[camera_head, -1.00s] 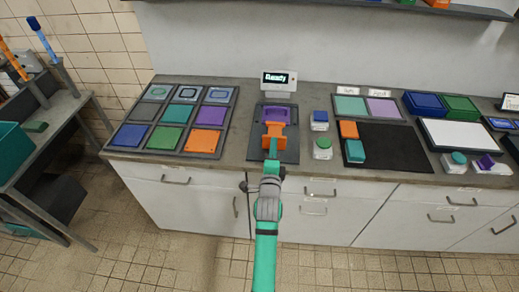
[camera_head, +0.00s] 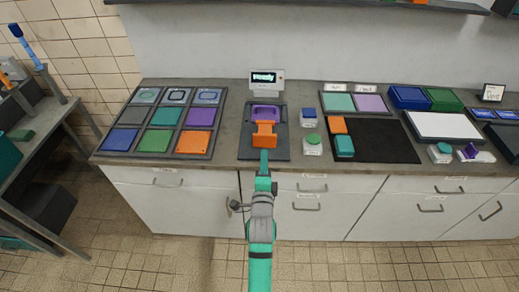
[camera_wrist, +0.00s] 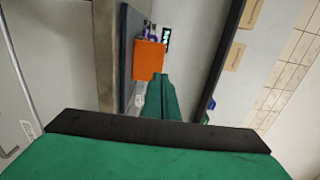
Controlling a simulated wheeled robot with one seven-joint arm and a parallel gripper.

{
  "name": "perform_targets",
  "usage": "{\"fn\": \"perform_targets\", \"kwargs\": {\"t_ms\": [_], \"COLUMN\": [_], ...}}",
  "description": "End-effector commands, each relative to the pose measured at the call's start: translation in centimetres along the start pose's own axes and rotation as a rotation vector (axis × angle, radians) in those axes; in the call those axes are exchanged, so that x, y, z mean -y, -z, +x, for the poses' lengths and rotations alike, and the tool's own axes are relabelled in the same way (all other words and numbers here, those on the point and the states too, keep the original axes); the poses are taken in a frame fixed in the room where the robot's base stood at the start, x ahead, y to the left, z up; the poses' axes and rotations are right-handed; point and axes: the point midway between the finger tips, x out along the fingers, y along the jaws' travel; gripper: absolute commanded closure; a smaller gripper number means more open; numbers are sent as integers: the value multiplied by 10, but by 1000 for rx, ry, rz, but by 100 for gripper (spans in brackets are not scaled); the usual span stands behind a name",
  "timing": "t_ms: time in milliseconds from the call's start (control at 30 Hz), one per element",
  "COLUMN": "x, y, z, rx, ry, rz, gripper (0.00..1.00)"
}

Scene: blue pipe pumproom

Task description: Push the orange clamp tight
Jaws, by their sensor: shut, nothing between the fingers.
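The orange clamp (camera_head: 264,133) sits on a dark base plate (camera_head: 280,153) on the counter, just in front of a purple part (camera_head: 266,114). In the wrist view the clamp's orange front plate (camera_wrist: 148,60) faces me. My gripper (camera_head: 264,154) is shut and empty, pointing at the clamp from the front. Its teal fingers also show in the wrist view (camera_wrist: 162,97), with their tips close to the lower right edge of the orange plate. I cannot tell whether they touch it. A small display (camera_head: 264,78) behind the plate appears to read "Ready".
A tray of coloured tiles (camera_head: 166,121) lies to the left. Small jars with a blue lid (camera_head: 309,117) and a green lid (camera_head: 312,145) stand close on the right, beside a black mat (camera_head: 380,142). Floor in front of the cabinets is clear.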

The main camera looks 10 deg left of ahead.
Motion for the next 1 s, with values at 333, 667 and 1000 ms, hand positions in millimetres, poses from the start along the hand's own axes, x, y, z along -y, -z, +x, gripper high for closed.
{"fn": "perform_targets", "kwargs": {"t_ms": [333, 667, 1000], "x": [-1, 0, 0], "y": [-11, -12, -9], "z": [-57, -71, -70], "rx": [17, 19, 14], "ry": [-1, 0, 0], "rz": [0, 0, 0], "gripper": [100, 100, 100]}}
